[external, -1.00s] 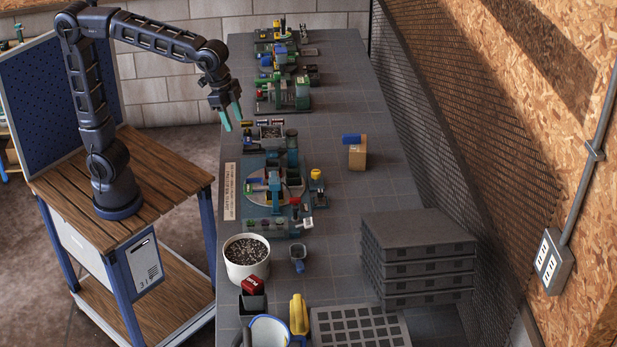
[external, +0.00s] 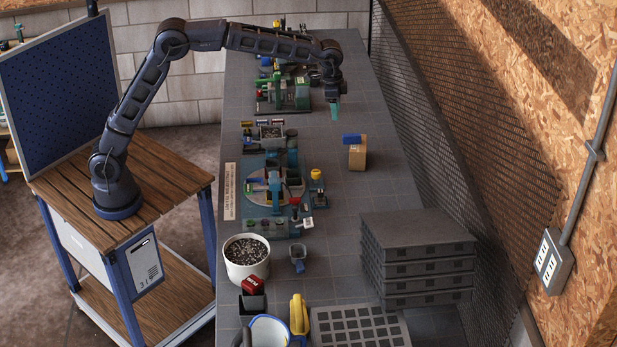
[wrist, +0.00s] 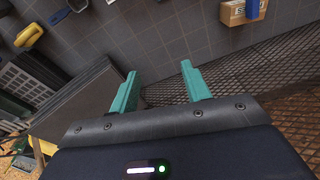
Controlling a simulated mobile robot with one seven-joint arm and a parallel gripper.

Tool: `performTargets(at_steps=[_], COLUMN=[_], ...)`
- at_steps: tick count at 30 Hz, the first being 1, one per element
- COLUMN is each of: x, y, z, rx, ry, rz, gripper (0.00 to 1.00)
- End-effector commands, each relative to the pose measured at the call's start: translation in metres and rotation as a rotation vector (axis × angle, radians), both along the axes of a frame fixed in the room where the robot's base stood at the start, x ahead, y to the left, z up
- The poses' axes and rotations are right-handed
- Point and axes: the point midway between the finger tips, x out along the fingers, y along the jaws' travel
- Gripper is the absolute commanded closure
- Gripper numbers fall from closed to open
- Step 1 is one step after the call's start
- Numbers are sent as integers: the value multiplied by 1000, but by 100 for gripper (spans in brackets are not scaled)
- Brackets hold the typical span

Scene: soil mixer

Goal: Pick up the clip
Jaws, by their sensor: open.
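A small blue object (external: 351,139), possibly the clip, lies on top of a light wooden block (external: 357,157) on the table right of centre; its shape is too small to confirm. In the wrist view, the blue object (wrist: 252,9) shows at the top edge against the block (wrist: 236,14), partly cut off. My gripper (external: 335,112) is above the table, beyond the block and slightly left of it in the external view. In the wrist view, its two teal fingers (wrist: 160,71) are apart with nothing between them.
Stacked dark trays (external: 418,250) stand at the front right. The mixer station (external: 272,190) is left of the block, with a white soil pot (external: 247,258) nearer the front. A mesh partition (external: 460,180) borders the table's right side. Table around the block is mostly clear.

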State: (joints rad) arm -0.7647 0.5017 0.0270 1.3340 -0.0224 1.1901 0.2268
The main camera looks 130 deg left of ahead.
Motion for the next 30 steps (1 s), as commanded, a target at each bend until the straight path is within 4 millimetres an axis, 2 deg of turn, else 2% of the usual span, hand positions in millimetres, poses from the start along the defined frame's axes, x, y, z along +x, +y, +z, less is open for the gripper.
performTargets(at_steps=[1, 8, 12, 18, 24, 30], x=[-3, -25, -47, -85, -118, -131], y=[23, 113, 166, 233, 276, 289], z=[-13, -68, -105, -161, -202, -217], rx=[-6, -28, -44, -65, -81, -86], ry=[8, 33, 47, 64, 75, 78], rz=[18, 81, 120, 170, 206, 218], gripper=[52, 52, 52, 52, 52, 52])
